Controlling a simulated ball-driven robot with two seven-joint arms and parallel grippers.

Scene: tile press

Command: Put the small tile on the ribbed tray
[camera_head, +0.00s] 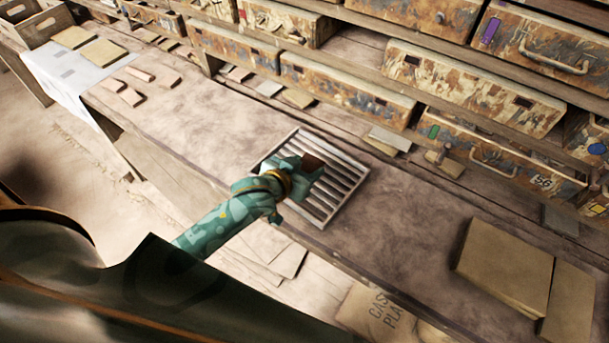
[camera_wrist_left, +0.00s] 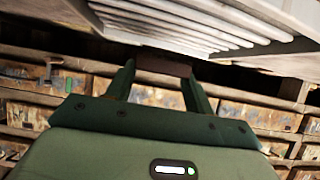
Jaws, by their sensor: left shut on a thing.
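The ribbed tray (camera_head: 345,188), a pale square frame with parallel slats, lies on the workbench near its front edge. Its slats also show across the top of the left wrist view (camera_wrist_left: 190,28). My left gripper (camera_head: 308,170) is over the tray's upper left part and hides some of it. It is shut on the small tile (camera_head: 313,162), a reddish-brown piece. In the left wrist view the tile (camera_wrist_left: 163,66) spans between the two fingertips, close to the slats. I cannot tell whether the tile touches the tray. My right gripper is not in view.
Several small reddish tiles (camera_head: 133,86) lie on the bench at the upper left, near a white sheet (camera_head: 65,76). Worn drawers (camera_head: 345,88) line the back. Brown boards (camera_head: 505,262) lie at the right. The bench between tray and boards is clear.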

